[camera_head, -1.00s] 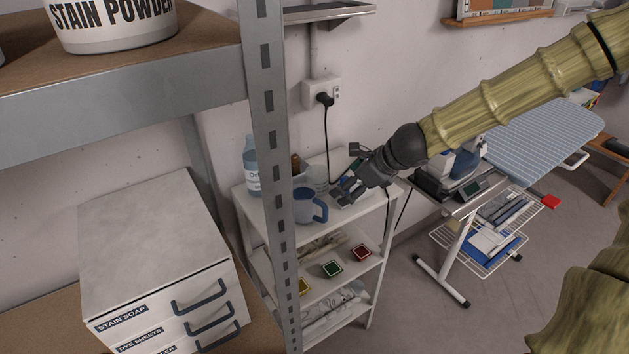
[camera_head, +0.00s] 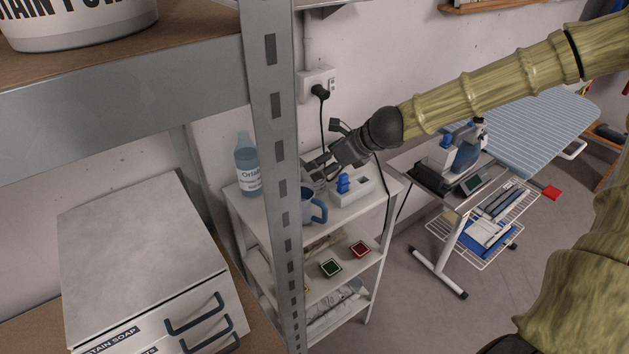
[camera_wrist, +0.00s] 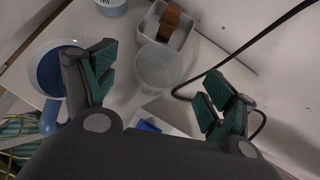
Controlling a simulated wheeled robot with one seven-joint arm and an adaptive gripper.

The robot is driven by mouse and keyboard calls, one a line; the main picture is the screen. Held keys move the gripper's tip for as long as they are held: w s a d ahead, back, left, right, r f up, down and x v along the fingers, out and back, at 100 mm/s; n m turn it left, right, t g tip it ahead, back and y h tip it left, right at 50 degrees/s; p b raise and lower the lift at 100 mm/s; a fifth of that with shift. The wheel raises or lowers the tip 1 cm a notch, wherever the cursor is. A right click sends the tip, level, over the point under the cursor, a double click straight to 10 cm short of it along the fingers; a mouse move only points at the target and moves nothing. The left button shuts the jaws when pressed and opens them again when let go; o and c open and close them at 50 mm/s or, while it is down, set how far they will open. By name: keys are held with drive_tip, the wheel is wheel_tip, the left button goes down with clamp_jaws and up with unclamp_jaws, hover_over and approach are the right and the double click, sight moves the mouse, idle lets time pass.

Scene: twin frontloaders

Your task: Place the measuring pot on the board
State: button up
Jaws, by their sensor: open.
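A clear, translucent pot, which looks like the measuring pot (camera_wrist: 156,68), stands on the white shelf unit's top. In the wrist view it lies between and beyond the spread fingers of my gripper (camera_wrist: 162,85); I see no grip on it. In the head view my gripper (camera_head: 314,168) is over the shelf top, by the blue-and-white mug, and mostly hides the pot. The board seems to be the ironing board (camera_head: 540,125) with a blue striped cover, at the far right.
On the white shelf unit (camera_head: 345,213) stand a blue-and-white mug (camera_head: 316,208), a bottle (camera_head: 246,168) and a white holder with blue pieces (camera_head: 350,188). A black cord hangs along the wall. A metal rack post (camera_head: 275,150) stands in front. A small stand (camera_head: 470,190) is between shelf and ironing board.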

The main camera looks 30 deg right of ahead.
sight(305, 171)
drive_tip(key=shift+x, duration=3.05)
drive_tip(key=shift+d+f, duration=0.1)
drive_tip(key=shift+d, duration=0.05)
drive_tip(key=c, duration=1.1)
drive_tip(key=shift+c, duration=0.2)
wheel_tip(305, 171, up, 10)
drive_tip(key=p, duration=0.1)
drive_tip(key=shift+s, duration=0.1)
